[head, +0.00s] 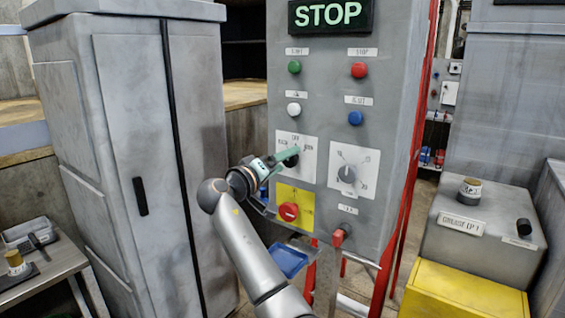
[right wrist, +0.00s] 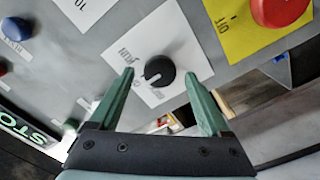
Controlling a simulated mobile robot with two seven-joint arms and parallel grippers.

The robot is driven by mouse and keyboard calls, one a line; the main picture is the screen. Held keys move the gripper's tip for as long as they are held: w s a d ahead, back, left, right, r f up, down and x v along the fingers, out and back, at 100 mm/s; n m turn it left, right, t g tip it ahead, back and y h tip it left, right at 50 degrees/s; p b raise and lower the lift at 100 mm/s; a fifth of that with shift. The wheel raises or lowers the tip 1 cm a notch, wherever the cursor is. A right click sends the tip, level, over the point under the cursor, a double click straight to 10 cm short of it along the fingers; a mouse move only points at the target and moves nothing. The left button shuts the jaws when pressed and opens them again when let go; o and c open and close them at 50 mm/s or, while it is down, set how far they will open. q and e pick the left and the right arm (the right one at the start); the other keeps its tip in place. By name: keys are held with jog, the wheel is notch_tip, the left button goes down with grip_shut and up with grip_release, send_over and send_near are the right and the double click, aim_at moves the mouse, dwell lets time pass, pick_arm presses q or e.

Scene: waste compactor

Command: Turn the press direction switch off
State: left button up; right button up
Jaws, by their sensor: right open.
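The press direction switch is a black knob on a white plate (head: 310,142) with OFF marked at the top and other labels at the sides. In the right wrist view the knob (right wrist: 160,72) shows a white pointer mark; which label it points at is unclear. My right gripper (head: 291,154) is open in front of the switch, and its green fingers partly hide the plate in the head view. In the right wrist view the knob appears between the two fingertips, with no clear contact. My left gripper is not in view.
A dial (head: 347,174) is right of the switch. A red button (head: 289,212) on a yellow plate is below it. Green (head: 294,67), red (head: 359,70), white (head: 294,110) and blue (head: 355,118) buttons are above, under a lit STOP sign (head: 330,15). A grey cabinet (head: 110,130) stands left.

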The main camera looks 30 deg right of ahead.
jog(key=b+v, duration=0.3)
jog(key=v, duration=0.9)
jog(key=shift+a, duration=0.2)
